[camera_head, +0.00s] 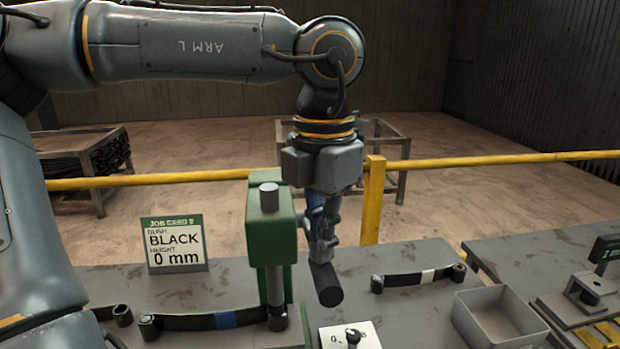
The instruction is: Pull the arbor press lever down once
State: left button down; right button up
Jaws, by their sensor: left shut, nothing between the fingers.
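The green arbor press (270,222) stands on the grey bench near the picture's middle, with a grey ram top showing above its head. A dark cylindrical bar (326,285), which looks like the grip of the press lever, sits just right of the press. My left gripper (322,258) points down with its fingers shut and empty, right at the upper end of this bar. I cannot tell whether the fingertips touch it. The rest of the lever is hidden behind the gripper and the press. My right gripper is out of view.
A job card (173,244) reads BLACK, 0 mm. A leaf spring with a blue band (226,318) lies at the press foot; one with a white band (428,276) lies right. A grey bin (476,335), a white dial plate (367,335) and a yellow rail (480,162) are around.

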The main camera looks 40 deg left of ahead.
pick_arm(q)
jog(key=shift+s+f+b, duration=0.1)
jog(key=shift+f+b, duration=1.1)
jog(key=shift+f, duration=0.6)
notch_tip(320, 180, down, 3)
jog(key=b, duration=0.2)
jog(key=shift+a+f+b, duration=0.1)
jog(key=shift+f+b, duration=0.1)
jog(key=shift+b, duration=0.2)
jog(key=shift+w+f, duration=0.1)
jog(key=shift+w, duration=0.1)
jog(key=shift+f, duration=0.2)
